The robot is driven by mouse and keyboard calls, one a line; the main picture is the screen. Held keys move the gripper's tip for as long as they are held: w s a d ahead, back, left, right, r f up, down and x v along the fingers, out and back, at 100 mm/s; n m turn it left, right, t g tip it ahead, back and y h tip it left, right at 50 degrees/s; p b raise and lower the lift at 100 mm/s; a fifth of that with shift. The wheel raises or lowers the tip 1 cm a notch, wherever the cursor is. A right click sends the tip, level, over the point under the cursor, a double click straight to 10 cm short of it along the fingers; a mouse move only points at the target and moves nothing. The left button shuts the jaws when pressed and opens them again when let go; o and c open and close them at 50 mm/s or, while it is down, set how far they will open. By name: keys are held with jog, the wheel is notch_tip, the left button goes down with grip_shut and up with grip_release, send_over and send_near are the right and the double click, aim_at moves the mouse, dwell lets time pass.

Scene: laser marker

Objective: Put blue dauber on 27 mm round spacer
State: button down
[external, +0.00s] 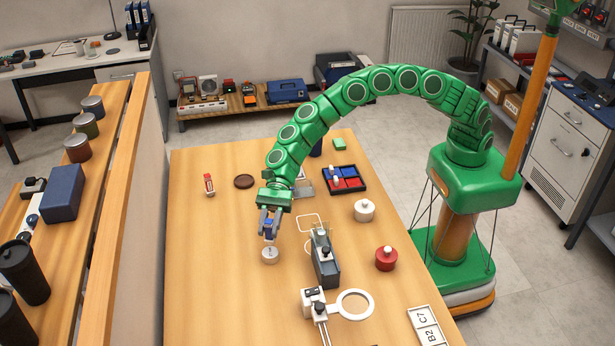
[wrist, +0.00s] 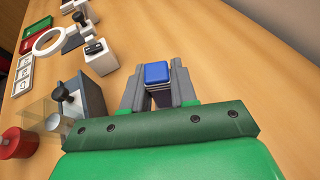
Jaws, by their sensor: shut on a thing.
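My gripper (external: 269,221) points down over the left-middle of the wooden table and is shut on the blue dauber (external: 270,233). In the wrist view the blue top of the dauber (wrist: 157,73) shows between the two grey fingers, with a pale and dark body below it. A small white round piece (external: 269,255), apparently the 27 mm round spacer, sits directly under the dauber. I cannot tell whether the dauber touches it. In the wrist view the spacer is hidden behind the dauber and gripper.
A grey block device (external: 324,260) stands close right of my gripper. A magnifier (external: 354,304), a red jar (external: 386,259) and a white jar (external: 364,211) stand farther right. A red-and-blue tray (external: 345,186), brown disc (external: 244,181) and red-and-white item (external: 209,184) lie behind. The table's front left is clear.

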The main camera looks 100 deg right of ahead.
aim_at(269, 238)
jog(key=shift+w+f, duration=0.15)
jog(key=shift+f, duration=1.6)
jog(key=c, duration=0.9)
grip_release()
jog(key=shift+r, duration=0.1)
jog(key=shift+d+r, duration=0.25)
jog(key=shift+d, duration=0.25)
jog(key=v, duration=1.1)
jog(key=shift+a, duration=0.1)
